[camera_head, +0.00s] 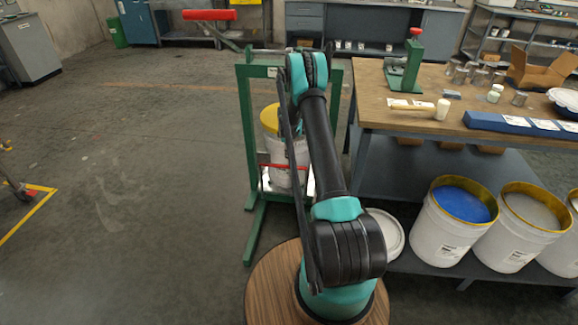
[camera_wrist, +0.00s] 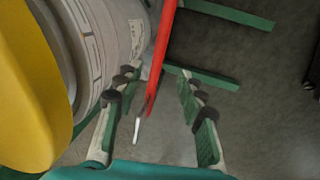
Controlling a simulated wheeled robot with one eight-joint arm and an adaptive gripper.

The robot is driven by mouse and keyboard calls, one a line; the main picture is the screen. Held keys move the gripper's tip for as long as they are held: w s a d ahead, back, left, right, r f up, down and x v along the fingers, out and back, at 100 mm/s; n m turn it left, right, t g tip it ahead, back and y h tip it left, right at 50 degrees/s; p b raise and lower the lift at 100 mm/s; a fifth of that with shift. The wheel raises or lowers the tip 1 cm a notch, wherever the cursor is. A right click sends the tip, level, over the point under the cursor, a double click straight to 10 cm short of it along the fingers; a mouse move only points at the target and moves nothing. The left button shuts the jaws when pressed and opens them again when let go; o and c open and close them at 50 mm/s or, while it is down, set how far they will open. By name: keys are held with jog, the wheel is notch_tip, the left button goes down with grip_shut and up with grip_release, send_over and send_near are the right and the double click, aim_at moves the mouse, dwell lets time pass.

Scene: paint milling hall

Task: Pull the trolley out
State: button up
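A green upright frame (camera_head: 250,150) on floor legs, which looks like the trolley, stands beyond my arm, left of the workbench. A white bucket with a yellow lid (camera_head: 270,118) stands within it, partly hidden by my arm. A red bar (camera_head: 272,166) crosses in front of the bucket. In the wrist view the bucket (camera_wrist: 105,40) fills the left, and the red bar (camera_wrist: 162,50) runs down between the fingers. My gripper (camera_wrist: 158,85) is open around the bar's line, with gaps on both sides. I cannot tell the bar's depth. My arm hides the gripper in the head view.
The floor (camera_head: 130,200) to the left is clear.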

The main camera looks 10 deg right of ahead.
aim_at(289, 166)
jog(key=f, duration=0.3)
jog(key=w+f, duration=0.1)
jog(key=f, duration=0.3)
jog(key=w+f, duration=0.1)
jog(key=f, duration=0.2)
jog(key=shift+d+f, duration=0.35)
jog(key=shift+d, duration=0.05)
grip_shut()
